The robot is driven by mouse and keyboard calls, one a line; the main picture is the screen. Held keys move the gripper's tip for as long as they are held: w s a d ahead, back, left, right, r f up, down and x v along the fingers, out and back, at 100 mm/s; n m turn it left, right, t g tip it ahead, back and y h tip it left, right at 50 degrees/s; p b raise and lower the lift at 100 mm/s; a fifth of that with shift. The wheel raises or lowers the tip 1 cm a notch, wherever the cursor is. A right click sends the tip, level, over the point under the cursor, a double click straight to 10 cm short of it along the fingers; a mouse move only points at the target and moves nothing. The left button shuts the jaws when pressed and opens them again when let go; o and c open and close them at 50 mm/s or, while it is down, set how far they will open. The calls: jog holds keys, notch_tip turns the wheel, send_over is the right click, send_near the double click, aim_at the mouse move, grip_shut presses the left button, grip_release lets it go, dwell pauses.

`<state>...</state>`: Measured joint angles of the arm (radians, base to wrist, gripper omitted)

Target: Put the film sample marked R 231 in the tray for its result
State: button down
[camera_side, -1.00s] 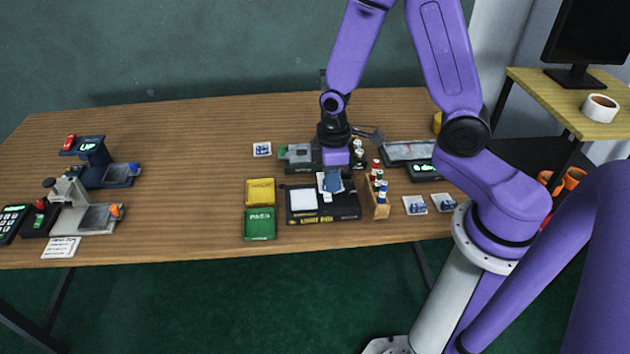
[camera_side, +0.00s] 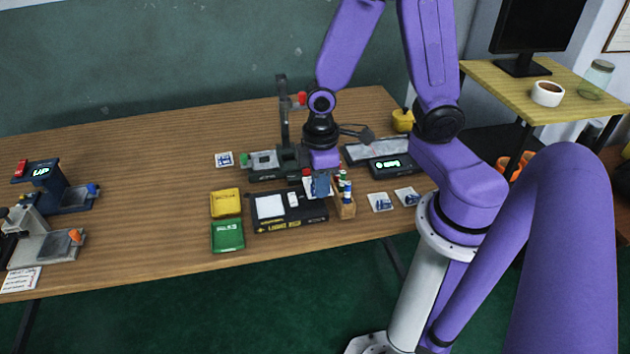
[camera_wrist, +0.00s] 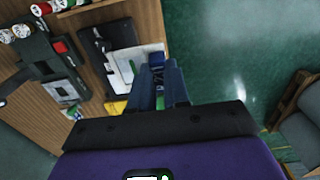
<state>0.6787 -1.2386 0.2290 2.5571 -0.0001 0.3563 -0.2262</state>
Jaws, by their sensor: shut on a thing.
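My gripper (camera_side: 320,188) points down at the right end of the black light pad (camera_side: 262,226), beside the bottle rack. It is shut on a small thin piece, likely a film sample (camera_side: 308,186), whose pale edge shows left of the fingers. The fingers mostly hide it and no marking is legible. In the wrist view my fingers (camera_wrist: 159,72) are close together, with the light pad behind. The yellow tray (camera_side: 226,203) and the green tray (camera_side: 228,237), labelled PASS, stand left of the light pad. The yellow tray's label is too small to read.
A rack (camera_side: 345,208) of small bottles stands close right of my gripper. A grey device (camera_side: 265,166) with an upright post stands behind the light pad. Blue-and-white cards lie at left (camera_side: 224,159) and right (camera_side: 380,202). The table left of the trays is clear up to the instruments.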

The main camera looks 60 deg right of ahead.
jog(key=w+a+f, duration=0.3)
jog(key=w+a, duration=0.1)
jog(key=w, duration=0.2)
jog(key=w+a+f, duration=0.3)
jog(key=w+a, duration=0.2)
jog(key=w, duration=0.1)
jog(key=w+a+f, duration=0.3)
jog(key=w+a, duration=0.1)
jog(key=w, duration=0.2)
jog(key=shift+w+a+f, duration=0.15)
jog(key=shift+f, duration=2.65)
jog(key=shift+f, duration=0.2)
jog(key=shift+c, duration=2.4)
grip_release()
